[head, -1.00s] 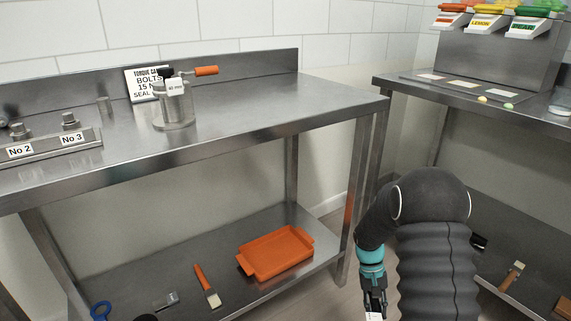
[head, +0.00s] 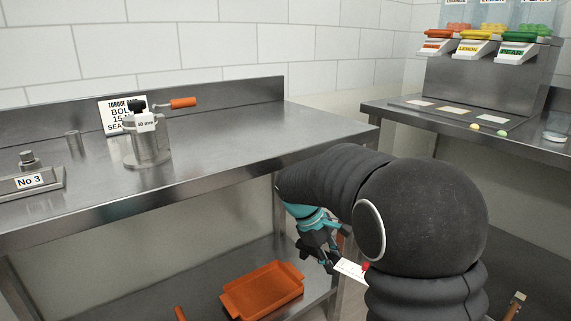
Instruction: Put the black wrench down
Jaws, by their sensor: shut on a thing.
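My gripper (head: 328,262) is right of centre, beyond the front edge of the left steel table and below its top. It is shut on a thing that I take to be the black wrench.
The left steel table (head: 240,140) has a wide bare top. On it stand a metal pot (head: 147,148) with an orange-handled crank, a sign (head: 118,114) and a No 3 block (head: 30,182). An orange tray (head: 262,290) lies on its lower shelf. The depositor (head: 485,80) is on the right table.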

